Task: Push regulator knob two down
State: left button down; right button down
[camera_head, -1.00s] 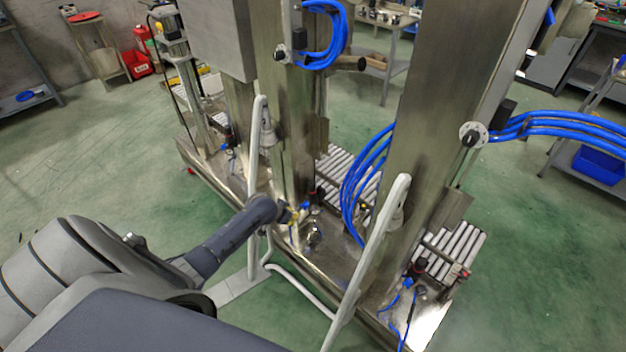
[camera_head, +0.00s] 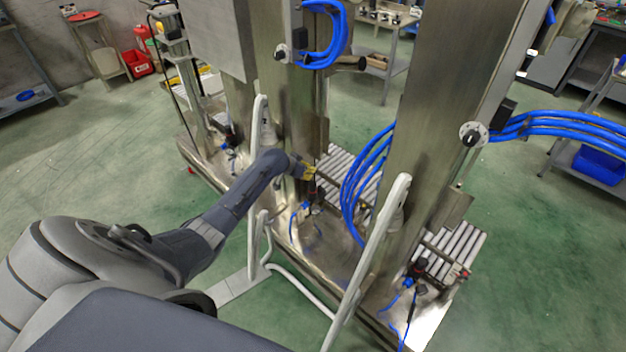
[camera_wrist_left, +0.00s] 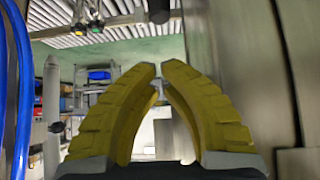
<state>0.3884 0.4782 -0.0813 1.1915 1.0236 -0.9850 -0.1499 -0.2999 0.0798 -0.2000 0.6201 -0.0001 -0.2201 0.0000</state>
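The middle regulator with its dark knob (camera_head: 316,194) stands on the middle station's steel base, a blue tube beside it. My left gripper (camera_head: 310,171) has yellow fingers and is just above the regulator in the head view, close to the middle steel column. Whether it touches the knob cannot be told. In the left wrist view the yellow fingers (camera_wrist_left: 159,68) come together at the tips with only a thin gap and nothing held. A dark round part (camera_wrist_left: 158,10) shows beyond the tips at the top edge. My right gripper is not in view.
Steel columns (camera_head: 425,110) and white handles (camera_head: 375,255) stand close around the arm. Blue hoses (camera_head: 365,190) loop right of the gripper. Another regulator (camera_head: 417,268) stands at the right station. Rollers (camera_head: 345,165) lie behind the middle station.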

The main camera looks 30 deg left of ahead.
aim_at(313, 184)
pick_arm(q)
jog(key=w+f, duration=0.1)
jog(key=f, duration=0.2)
jog(key=w+f, duration=0.1)
jog(key=f, duration=0.1)
jog(key=shift+w+d, duration=0.3)
jog(key=shift+f, duration=0.8)
